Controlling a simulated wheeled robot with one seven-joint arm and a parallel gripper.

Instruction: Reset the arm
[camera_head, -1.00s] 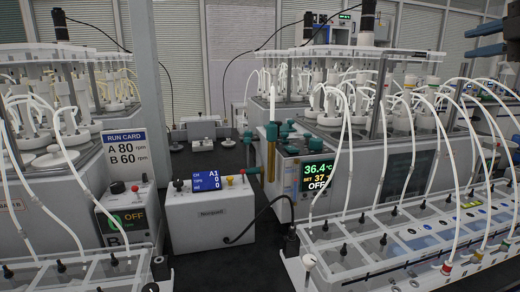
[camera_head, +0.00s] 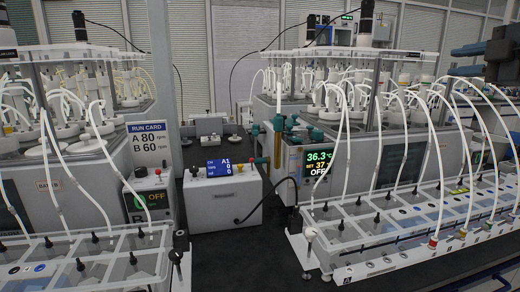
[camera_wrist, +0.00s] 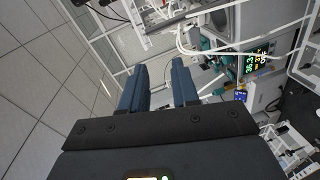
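My gripper (camera_wrist: 160,76) shows in the wrist view with two dark blue fingers apart and nothing between them. In the head view, my gripper (camera_head: 455,60) is at the upper right edge, fingers pointing left, above and behind the right-hand tubing. It appears to be held in the air, clear of the equipment. The wrist view is tilted, with ceiling panels at the left and the heater unit's display (camera_wrist: 256,61) at the right.
The heater unit (camera_head: 318,170) reads 36.3, set 37, OFF. A white control box (camera_head: 222,196) stands left of it. A run card (camera_head: 151,138) says A 80, B 60. Tubed reactors and clear-lidded trays (camera_head: 410,225) fill both sides. Dark bench shows in the middle.

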